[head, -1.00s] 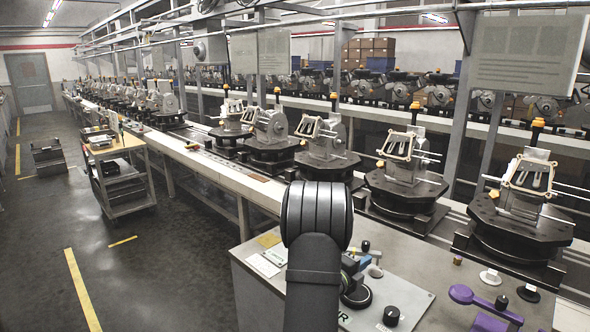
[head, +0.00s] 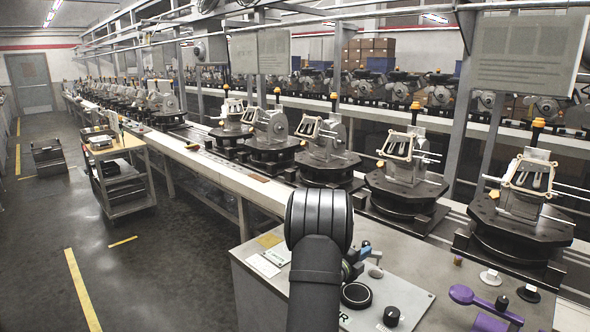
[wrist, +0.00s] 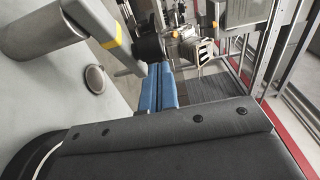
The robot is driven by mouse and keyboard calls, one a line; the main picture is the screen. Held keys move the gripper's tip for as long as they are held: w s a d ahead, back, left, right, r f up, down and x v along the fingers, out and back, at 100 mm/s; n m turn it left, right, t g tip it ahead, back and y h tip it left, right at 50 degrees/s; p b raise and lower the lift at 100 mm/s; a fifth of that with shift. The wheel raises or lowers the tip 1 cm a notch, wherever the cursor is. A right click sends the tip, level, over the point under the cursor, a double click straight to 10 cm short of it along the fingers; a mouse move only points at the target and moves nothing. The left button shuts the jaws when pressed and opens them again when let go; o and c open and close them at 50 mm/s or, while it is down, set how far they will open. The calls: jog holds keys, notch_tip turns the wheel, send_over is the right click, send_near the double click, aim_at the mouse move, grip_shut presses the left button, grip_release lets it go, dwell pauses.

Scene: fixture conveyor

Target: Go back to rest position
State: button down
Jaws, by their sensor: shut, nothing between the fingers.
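My gripper shows in the wrist view as two blue fingers (wrist: 158,88) closed together, with nothing held between them. In the head view my dark arm rises from the bottom centre and hides most of the gripper. Only a small blue part of it (head: 365,250) shows just right of the arm, above the grey bench (head: 432,262). In the wrist view a grey surface fills the left side and a dark part covers the bottom.
A black round part (head: 356,295) and a black knob (head: 391,315) sit on the panel by my arm. A purple lever (head: 484,300) is at right. Conveyor fixtures (head: 518,215) line the back. A cart (head: 122,180) stands left, with open floor before it.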

jog(key=s, duration=0.4)
jog(key=shift+a, duration=0.35)
jog(key=s+d+v, duration=0.1)
jog(key=v, duration=0.8)
jog(key=x, duration=0.8)
jog(key=shift+w+a, duration=0.15)
jog(key=shift+w, duration=0.35)
jog(key=w, duration=0.5)
jog(key=s+a+g, duration=0.1)
jog(key=s+a+m+g+h, duration=0.1)
jog(key=s, duration=0.1)
jog(key=s+m+g+h, duration=0.1)
jog(key=s, duration=0.1)
jog(key=shift+a, duration=0.4)
jog(key=s+a+n+t, duration=0.1)
jog(key=s+a+n, duration=0.3)
jog(key=a+n, duration=0.3)
jog(key=shift+s+a+n+y, duration=0.3)
jog(key=shift+s+a, duration=0.05)
jog(key=shift+a, duration=0.3)
